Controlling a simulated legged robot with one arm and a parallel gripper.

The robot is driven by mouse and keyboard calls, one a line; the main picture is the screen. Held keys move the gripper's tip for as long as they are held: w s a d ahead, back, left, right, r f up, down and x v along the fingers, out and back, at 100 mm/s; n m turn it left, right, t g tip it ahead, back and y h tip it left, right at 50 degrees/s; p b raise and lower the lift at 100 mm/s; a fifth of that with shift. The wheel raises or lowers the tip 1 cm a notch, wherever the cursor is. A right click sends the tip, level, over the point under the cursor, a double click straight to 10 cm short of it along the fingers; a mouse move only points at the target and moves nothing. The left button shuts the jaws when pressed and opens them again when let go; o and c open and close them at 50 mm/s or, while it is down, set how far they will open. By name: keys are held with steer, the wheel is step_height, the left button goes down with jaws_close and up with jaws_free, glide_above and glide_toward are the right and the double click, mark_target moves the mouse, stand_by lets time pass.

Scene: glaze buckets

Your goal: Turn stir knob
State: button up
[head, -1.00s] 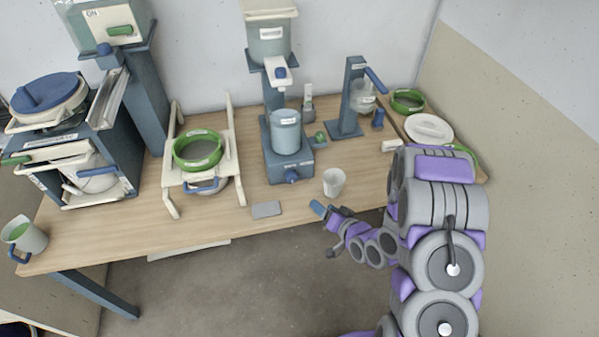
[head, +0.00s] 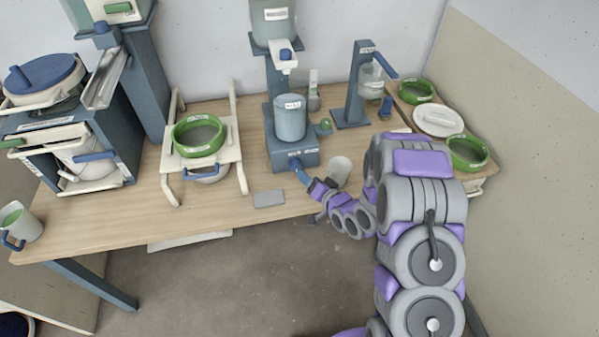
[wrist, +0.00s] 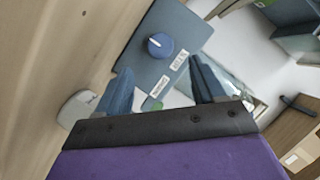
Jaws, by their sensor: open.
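The stir knob (wrist: 160,45) is a round blue knob with a pale pointer mark on the front of a blue-grey base (wrist: 150,80). In the wrist view it lies ahead of my gripper (wrist: 163,85), between the lines of the two fingers and apart from them. The fingers are spread and empty. In the head view my gripper (head: 304,179) is right in front of the stirrer base (head: 283,158) and hides the knob. A grey-blue bucket (head: 290,119) stands on that base.
A white cup (head: 339,171) stands close to the right of my gripper. A grey flat plate (head: 268,199) lies to its left on the table. A white rack with a green-rimmed sieve (head: 198,136) stands further left. A tap stand (head: 352,95) is behind on the right.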

mark_target(298, 167)
steer(key=b+x, duration=0.1)
steer(key=x, duration=0.5)
steer(key=shift+w+a+f, duration=0.15)
steer(key=shift+w+a, duration=0.2)
steer(key=shift+w, duration=0.25)
steer(key=c, duration=1.1)
